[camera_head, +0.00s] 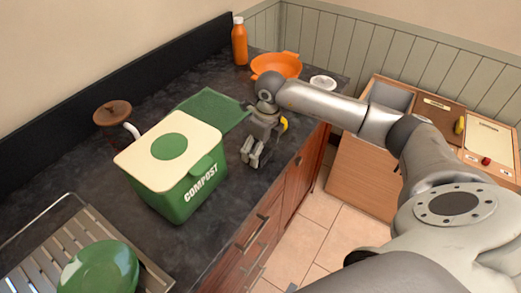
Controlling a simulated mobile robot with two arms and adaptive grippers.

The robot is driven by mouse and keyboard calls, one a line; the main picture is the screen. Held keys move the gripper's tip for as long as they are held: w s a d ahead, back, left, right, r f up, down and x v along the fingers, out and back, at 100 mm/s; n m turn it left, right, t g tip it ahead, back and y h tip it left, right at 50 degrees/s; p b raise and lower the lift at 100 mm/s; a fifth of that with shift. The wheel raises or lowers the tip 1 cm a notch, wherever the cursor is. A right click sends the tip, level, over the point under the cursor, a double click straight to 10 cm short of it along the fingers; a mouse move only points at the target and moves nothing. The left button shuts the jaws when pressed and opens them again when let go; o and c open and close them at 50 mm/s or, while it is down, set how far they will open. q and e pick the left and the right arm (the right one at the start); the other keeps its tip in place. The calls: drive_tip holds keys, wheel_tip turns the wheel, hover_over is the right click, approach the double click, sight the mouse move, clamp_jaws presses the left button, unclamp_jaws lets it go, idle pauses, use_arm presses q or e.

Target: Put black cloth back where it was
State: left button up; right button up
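I cannot make out a black cloth in this view. A flat green cloth-like sheet (212,108) lies on the dark countertop (185,245), behind the compost bin. My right gripper (250,158) points down over the counter, right of the compost bin and in front of the green sheet. Its two fingers sit close to each other, and no cloth shows between them. Whether they are fully shut is unclear. My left gripper is not in view.
The green compost bin (182,193) with a cream lid stands mid-counter. A brown-lidded jar (112,112), dish rack (45,262) with green plate (100,270), orange bottle (239,41), orange colander (277,66) and white dish (323,83) surround it. A wooden organizer (365,165) stands right.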

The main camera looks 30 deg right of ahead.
sight(265, 153)
wheel_tip(265, 153, up, 11)
drive_tip(key=s+b, duration=0.1)
drive_tip(key=b, duration=0.1)
drive_tip(key=shift+s+d+b, duration=0.15)
drive_tip(key=shift+d+b, duration=0.15)
drive_tip(key=shift+b, duration=0.1)
